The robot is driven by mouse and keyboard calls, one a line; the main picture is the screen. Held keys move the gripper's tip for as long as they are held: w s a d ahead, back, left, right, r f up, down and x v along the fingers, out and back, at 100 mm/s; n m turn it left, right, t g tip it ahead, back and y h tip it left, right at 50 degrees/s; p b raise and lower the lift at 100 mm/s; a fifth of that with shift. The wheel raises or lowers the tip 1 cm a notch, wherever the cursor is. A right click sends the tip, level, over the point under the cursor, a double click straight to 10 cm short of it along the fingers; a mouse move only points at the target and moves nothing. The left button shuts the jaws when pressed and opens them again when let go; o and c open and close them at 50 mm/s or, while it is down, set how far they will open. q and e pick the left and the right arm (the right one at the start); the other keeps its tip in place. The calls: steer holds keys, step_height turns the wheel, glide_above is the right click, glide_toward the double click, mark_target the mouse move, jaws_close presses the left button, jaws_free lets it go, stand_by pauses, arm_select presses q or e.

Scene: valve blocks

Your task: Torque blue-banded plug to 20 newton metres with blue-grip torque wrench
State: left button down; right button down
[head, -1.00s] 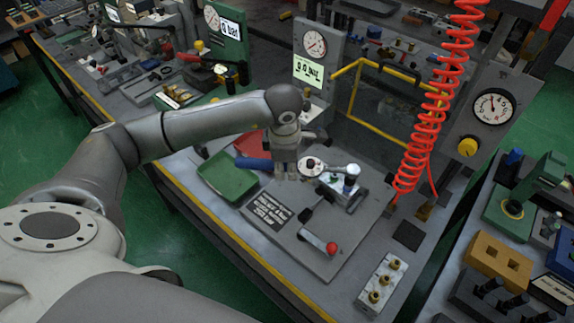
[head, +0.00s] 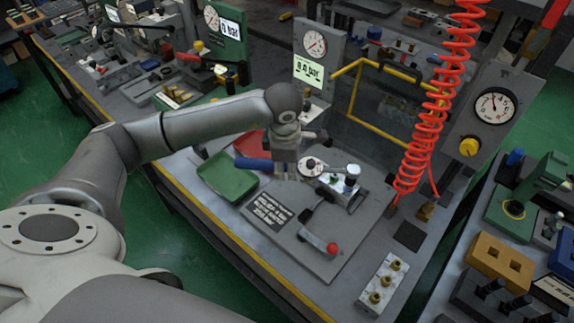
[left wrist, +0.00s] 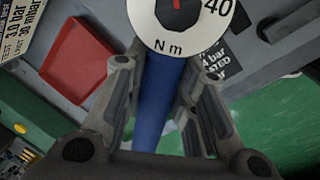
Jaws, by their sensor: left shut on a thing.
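The torque wrench has a blue grip (head: 252,164) and a round white dial (head: 310,165). Its far end reaches over a small light valve block (head: 337,187) in the fixture. A plug with a blue band (head: 350,184) stands at the block's right end, close to the wrench end; I cannot tell whether the wrench is seated on it. My left gripper (head: 285,174) is shut on the wrench's blue grip. In the left wrist view the fingers lie on both sides of the blue grip (left wrist: 158,100), below the N m dial (left wrist: 180,22); its reading is cut off. My right gripper is not in view.
A grey plate (head: 315,257) carries the fixture and a red-knobbed lever (head: 332,248). A green tray (head: 228,178) and a red tray (head: 250,143) lie left of it. A red coiled hose (head: 430,110) hangs right. A block with brass fittings (head: 380,284) sits at front right.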

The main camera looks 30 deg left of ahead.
arm_select(q)
steer(key=shift+f+b, duration=1.1)
steer(key=shift+f, duration=0.05)
steer(key=shift+w, duration=0.1)
steer(key=shift+w+a+m+b, duration=0.15)
steer(key=shift+w+m+b, duration=0.15)
steer(key=shift+w+b, duration=0.1)
steer(key=shift+w+a+m+b, duration=0.2)
steer(key=shift+w+m+b, duration=0.2)
steer(key=shift+w+b, duration=0.1)
steer(key=shift+w+m, duration=0.3)
